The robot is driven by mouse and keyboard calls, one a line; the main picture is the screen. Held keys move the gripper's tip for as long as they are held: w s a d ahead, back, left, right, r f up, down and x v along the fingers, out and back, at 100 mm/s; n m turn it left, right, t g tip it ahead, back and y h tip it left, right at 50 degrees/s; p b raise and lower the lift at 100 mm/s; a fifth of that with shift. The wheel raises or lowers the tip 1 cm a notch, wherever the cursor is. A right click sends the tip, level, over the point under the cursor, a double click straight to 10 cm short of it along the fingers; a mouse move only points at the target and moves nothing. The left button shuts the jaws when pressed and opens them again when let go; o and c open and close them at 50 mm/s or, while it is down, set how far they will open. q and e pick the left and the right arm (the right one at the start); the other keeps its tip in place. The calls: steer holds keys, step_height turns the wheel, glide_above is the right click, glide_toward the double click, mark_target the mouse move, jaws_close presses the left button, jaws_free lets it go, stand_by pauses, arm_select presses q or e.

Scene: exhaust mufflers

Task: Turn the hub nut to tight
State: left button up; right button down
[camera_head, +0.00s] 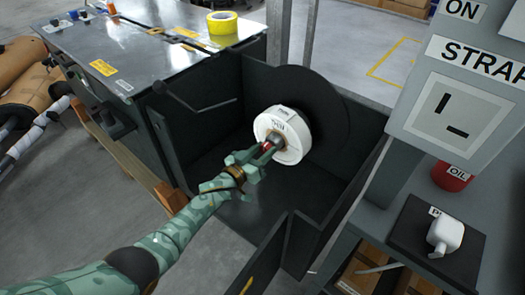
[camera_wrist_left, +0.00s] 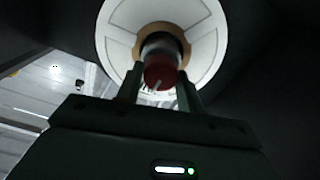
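The hub nut (camera_head: 267,147) is red-ended with a grey metal part behind it, at the centre of a white labelled roll (camera_head: 291,125) in front of a large black disc. In the left wrist view the nut (camera_wrist_left: 160,72) faces me, with the white roll (camera_wrist_left: 112,40) around it. My left gripper (camera_head: 258,157) is at the nut, and its two fingers (camera_wrist_left: 160,88) stand one on each side of it. I cannot tell whether both fingers press on it. The fingers partly hide the nut in the head view. My right gripper is not in view.
Dark panels (camera_head: 222,105) box in the roll on several sides. A metal-topped machine (camera_head: 130,62) with a yellow tape roll (camera_head: 222,22) stands at the back left. At right are a sign panel (camera_head: 465,115), a red oil can (camera_head: 452,178) and a white object (camera_head: 445,233).

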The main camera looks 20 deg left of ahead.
arm_select(q)
steer(key=shift+m, duration=0.4)
steer(key=m, duration=0.2)
steer(key=shift+f+m, duration=0.1)
steer(key=shift+m, duration=0.3)
steer(key=m+b, duration=0.1)
steer(key=m, duration=0.1)
steer(key=shift+s+m, duration=0.1)
steer(key=shift+m, duration=0.3)
steer(key=m, duration=0.2)
steer(key=shift+d+f+m, duration=0.1)
steer(key=shift+m, duration=0.2)
steer(key=m+b, duration=0.1)
steer(key=m, duration=0.7)
steer(key=shift+d+f+m, duration=0.1)
steer(key=shift+m, duration=0.3)
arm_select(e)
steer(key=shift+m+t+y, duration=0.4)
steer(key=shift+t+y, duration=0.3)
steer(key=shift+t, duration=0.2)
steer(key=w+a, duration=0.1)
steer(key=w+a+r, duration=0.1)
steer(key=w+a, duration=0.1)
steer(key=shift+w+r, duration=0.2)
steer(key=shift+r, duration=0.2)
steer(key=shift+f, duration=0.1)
arm_select(q)
steer(key=shift+s, duration=0.1)
